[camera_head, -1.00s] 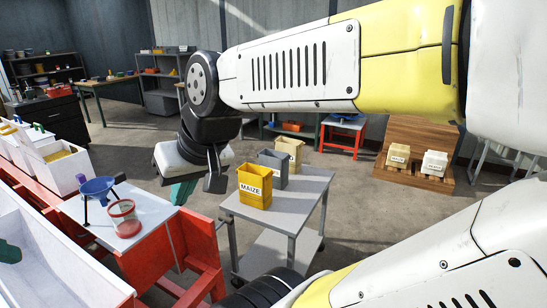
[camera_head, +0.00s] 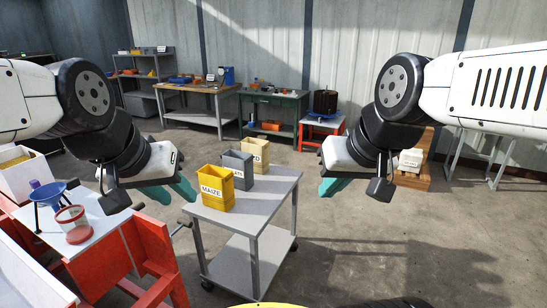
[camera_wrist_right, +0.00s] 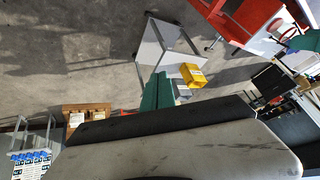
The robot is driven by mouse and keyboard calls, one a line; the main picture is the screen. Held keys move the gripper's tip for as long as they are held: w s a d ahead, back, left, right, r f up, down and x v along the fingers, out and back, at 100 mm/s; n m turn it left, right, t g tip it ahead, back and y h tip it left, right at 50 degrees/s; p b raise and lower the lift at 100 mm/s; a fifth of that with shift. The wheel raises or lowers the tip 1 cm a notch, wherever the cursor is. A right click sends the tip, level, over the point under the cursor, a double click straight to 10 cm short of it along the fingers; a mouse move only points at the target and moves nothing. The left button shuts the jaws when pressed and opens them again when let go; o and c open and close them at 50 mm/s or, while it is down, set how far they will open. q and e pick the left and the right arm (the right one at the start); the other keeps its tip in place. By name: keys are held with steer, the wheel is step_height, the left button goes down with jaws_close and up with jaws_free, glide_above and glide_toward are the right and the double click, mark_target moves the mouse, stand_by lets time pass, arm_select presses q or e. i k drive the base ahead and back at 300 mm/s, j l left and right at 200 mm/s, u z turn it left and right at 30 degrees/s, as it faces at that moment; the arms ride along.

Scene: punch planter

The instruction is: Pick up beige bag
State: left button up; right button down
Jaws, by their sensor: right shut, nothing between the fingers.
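A beige open-topped bag (camera_head: 255,152) stands upright at the back of the grey cart (camera_head: 240,218), behind a grey bag (camera_head: 238,168) and a yellow bag marked MAIZE (camera_head: 215,187). My left gripper (camera_head: 170,194) hangs left of the yellow bag, apart from the beige one. Its teal fingers show, but their gap is unclear. My right gripper (camera_head: 332,187) is right of the cart, shut and empty, apart from the bags. Its teal fingers lie together in the right wrist view (camera_wrist_right: 157,90).
A wooden stand with a pale bag (camera_head: 411,160) is partly hidden behind my right arm. At left are a red-framed bench with a blue funnel (camera_head: 50,192) and a red-rimmed jar (camera_head: 73,223). Work tables line the back wall. Floor right of the cart is clear.

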mark_target(259, 148)
steer(key=i+l, duration=0.3)
steer(key=i+l+u, duration=0.1)
steer(key=i+l, duration=0.15)
steer(key=l, duration=0.2)
steer(key=i+l, duration=0.3)
steer(key=l, duration=0.15)
steer(key=i+l+u, duration=0.1)
steer(key=i+l, duration=0.15)
steer(key=l, duration=0.15)
steer(key=i+l, duration=0.6)
steer(key=i+l+u, duration=0.15)
steer(key=i+l, duration=0.45)
steer(key=l, duration=0.2)
steer(key=i+j, duration=0.15)
